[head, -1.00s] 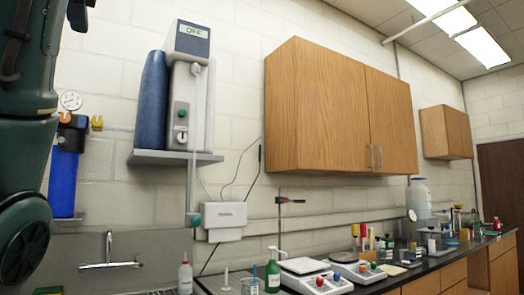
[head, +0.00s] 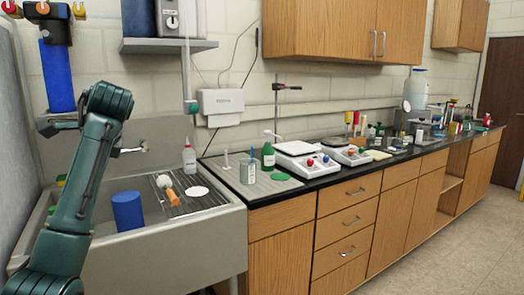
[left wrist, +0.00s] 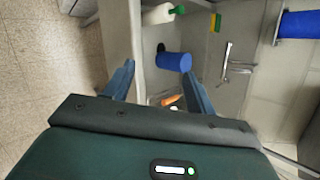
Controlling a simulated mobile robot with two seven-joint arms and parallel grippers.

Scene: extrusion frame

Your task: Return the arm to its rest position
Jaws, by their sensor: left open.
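My left arm (head: 85,190), dark green, rises from the lower left of the head view in front of the sink. It is bent at an elbow near the wall. In the left wrist view my left gripper (left wrist: 158,70) is open, its two blue-grey fingers spread with nothing between them. Beyond the fingers lie the sink basin and a blue cylinder (left wrist: 174,62), with no contact visible. In the head view I cannot make out the fingers clearly. My right gripper is in neither view.
The sink (head: 175,238) holds the blue cylinder (head: 128,211). A blue filter (head: 56,75) hangs on the wall. The black counter (head: 330,178) is crowded; the floor (head: 450,240) at right is clear.

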